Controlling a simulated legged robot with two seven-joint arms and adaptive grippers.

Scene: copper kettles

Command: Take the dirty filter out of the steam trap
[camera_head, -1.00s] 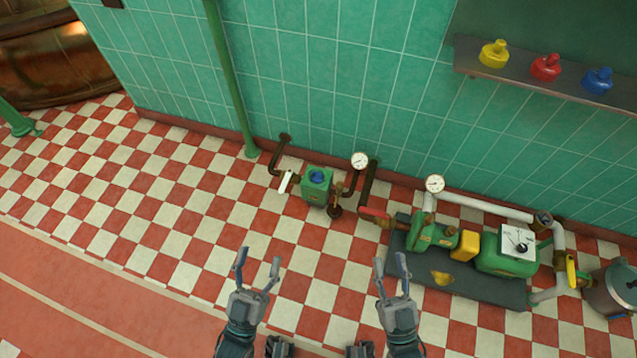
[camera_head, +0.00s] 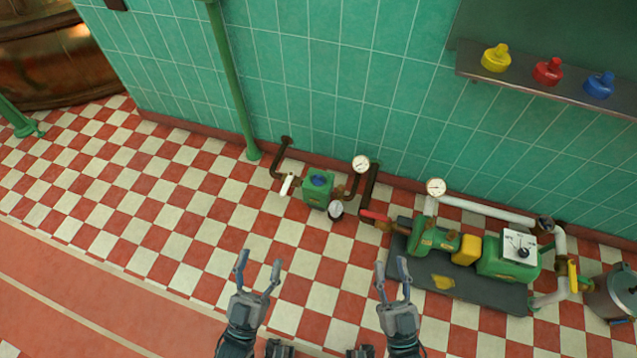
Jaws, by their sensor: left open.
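A small green box (camera_head: 317,190) with a blue round top sits low in the pipework by the wall; it looks like the steam trap. A pale round part (camera_head: 336,209) shows at its lower right. A white handle (camera_head: 287,184) is on the pipe at its left. No separate filter can be made out; the box's inside is hidden. My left gripper (camera_head: 258,266) is open and empty, in front of the box and to its left. My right gripper (camera_head: 392,268) is open and empty, in front of it and to its right. Both are apart from it.
A pump set (camera_head: 465,255) on a dark base stands right of the trap, with a red handle (camera_head: 375,215) nearby. A pressure gauge (camera_head: 361,163) rises beside the trap. A shelf (camera_head: 540,84) holds yellow, red and blue pieces. The checkered floor (camera_head: 180,230) at left is clear.

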